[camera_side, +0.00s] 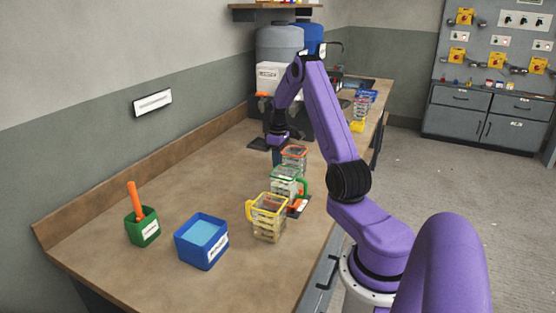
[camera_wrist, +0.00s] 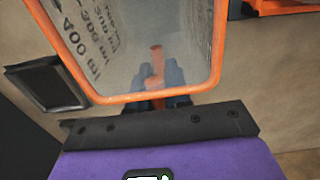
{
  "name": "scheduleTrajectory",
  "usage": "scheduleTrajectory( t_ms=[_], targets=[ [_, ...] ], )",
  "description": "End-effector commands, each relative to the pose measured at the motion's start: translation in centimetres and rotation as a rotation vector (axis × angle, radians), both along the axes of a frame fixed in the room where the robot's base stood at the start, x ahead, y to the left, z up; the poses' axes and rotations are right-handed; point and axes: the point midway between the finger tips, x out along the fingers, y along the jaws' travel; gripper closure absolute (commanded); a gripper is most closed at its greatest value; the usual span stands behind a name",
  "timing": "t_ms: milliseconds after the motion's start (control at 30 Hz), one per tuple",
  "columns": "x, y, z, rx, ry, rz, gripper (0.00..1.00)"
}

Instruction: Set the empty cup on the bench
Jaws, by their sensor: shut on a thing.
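A clear cup with an orange rim and printed ml marks (camera_wrist: 120,40) fills the upper part of the wrist view. My gripper (camera_wrist: 158,82) shows through its clear wall, with dark fingers shut around its orange handle. I see no contents in the visible part of the cup. In the side view the orange-rimmed cup (camera_side: 295,153) is right of my gripper (camera_side: 277,160), at mid-bench behind a green-handled cup (camera_side: 285,182). That cup hides its base, so I cannot tell whether it touches the bench (camera_side: 200,180).
A yellow cup (camera_side: 268,220) stands nearer the camera. A blue tub (camera_side: 203,243) and a green pot (camera_side: 142,227) with an orange-handled tool stand front left. A grey drum (camera_side: 279,45) stands behind my gripper. The left middle of the bench is clear.

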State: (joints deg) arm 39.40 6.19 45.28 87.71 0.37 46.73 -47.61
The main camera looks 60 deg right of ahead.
Motion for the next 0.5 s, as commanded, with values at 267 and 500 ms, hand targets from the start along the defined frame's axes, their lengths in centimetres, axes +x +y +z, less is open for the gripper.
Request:
scheduleTrajectory(
  t_ms=[267,500],
  targets=[
    [0.0,0.01,-0.3,0.0,0.0,0.0,0.57],
    [0.0,0.01,-0.26,0.0,0.0,0.0,0.57]
  ],
)
